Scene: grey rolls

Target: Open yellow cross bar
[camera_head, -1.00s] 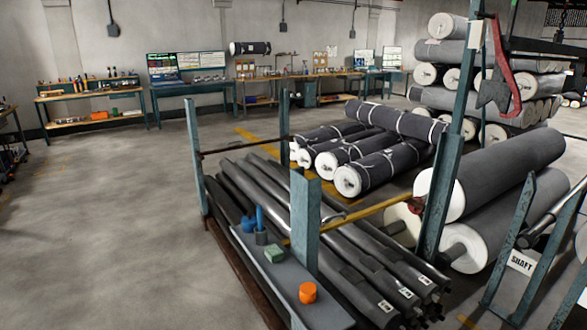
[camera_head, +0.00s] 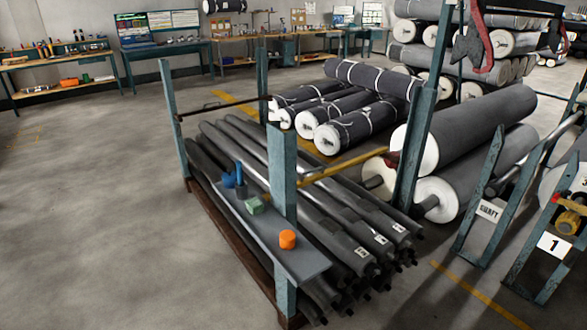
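The yellow cross bar (camera_head: 344,168) spans the near end of a blue-green post rack, from the front post (camera_head: 283,172) to the right post (camera_head: 416,150). It lies across, above a stack of dark grey shafts (camera_head: 330,222), and looks closed. My gripper is not in view.
A grey shelf (camera_head: 310,262) on the rack's left side holds an orange cylinder (camera_head: 288,239), a green block (camera_head: 254,206) and a blue item (camera_head: 229,180). Large rolls (camera_head: 470,135) lie right of the rack. Floor at left (camera_head: 90,210) is clear.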

